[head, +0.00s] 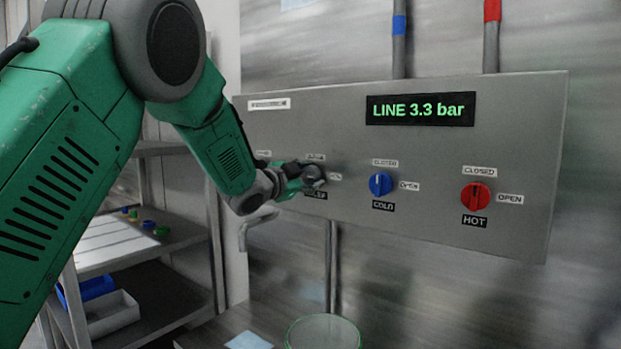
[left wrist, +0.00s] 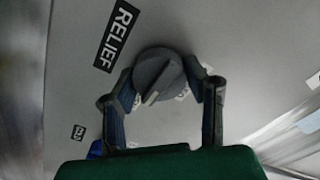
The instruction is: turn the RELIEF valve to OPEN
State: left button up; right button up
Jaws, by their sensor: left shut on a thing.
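In the head view the grey knob (head: 313,174) is partly covered by my left gripper (head: 303,178). In the left wrist view my left gripper (left wrist: 163,88) has one finger on each side of the knob and is shut on it. The pointer lies aslant between the fingers. The small labels around the knob are partly hidden, so its exact setting cannot be read. My right gripper is not in view.
The grey panel (head: 420,125) also carries a blue COLD knob (head: 380,184) and a red HOT knob (head: 474,196) to the right. A display (head: 420,109) reads LINE 3.3 bar. A shelf (head: 165,245) stands at the left, and a round green-rimmed container (head: 323,332) stands below.

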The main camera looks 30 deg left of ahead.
pick_arm(q)
jog(key=shift+f, duration=0.4)
jog(key=o, duration=1.2)
jog(key=shift+c, duration=0.2)
jog(key=shift+w+a, duration=0.1)
jog(key=shift+r, duration=0.15)
jog(key=shift+s, duration=0.25)
jog(key=s+a, duration=0.1)
jog(key=s, duration=1)
jog(key=shift+s, duration=0.2)
jog(key=shift+f, duration=0.2)
